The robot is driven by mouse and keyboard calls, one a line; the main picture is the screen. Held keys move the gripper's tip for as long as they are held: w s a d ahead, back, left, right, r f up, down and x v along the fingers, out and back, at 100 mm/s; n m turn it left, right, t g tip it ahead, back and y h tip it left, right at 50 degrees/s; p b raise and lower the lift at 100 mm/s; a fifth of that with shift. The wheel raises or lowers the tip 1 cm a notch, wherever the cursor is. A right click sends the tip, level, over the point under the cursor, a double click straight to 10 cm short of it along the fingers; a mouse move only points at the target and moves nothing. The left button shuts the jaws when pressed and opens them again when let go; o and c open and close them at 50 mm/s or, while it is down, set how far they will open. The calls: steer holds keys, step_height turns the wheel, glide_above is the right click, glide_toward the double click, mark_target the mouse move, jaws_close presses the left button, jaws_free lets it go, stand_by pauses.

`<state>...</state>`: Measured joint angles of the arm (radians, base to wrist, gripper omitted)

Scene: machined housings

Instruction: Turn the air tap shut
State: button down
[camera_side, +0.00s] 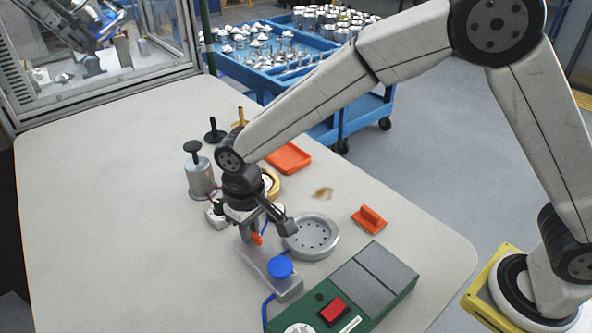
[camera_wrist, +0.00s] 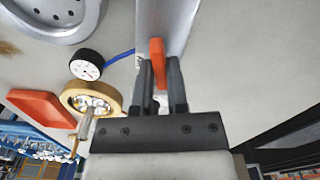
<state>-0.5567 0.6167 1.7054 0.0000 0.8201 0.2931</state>
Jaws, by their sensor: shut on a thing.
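The air tap's orange lever (camera_side: 257,239) stands on a grey metal block (camera_side: 283,287) that also carries a round blue knob (camera_side: 281,267). In the wrist view the orange lever (camera_wrist: 157,52) points up the picture, with its lower end between my two dark fingers. My gripper (camera_side: 254,231) is shut on the lever from above, and the fingers (camera_wrist: 159,68) lie close on both its sides. The tap's body under the lever is partly hidden by my gripper. A blue hose (camera_wrist: 118,55) shows beside it.
A grey perforated dish (camera_side: 312,238) stands close right of the tap. A green control box (camera_side: 398,269) with a red switch (camera_side: 334,310) is in front. An orange block (camera_side: 369,219), an orange tray (camera_side: 289,158) and a metal cylinder (camera_side: 201,180) stand around. The table's left is clear.

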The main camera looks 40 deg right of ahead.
steer(key=shift+m, duration=1.5)
steer(key=c, duration=0.6)
jaws_free()
steer(key=shift+c, duration=0.2)
steer(key=shift+r, duration=3.9)
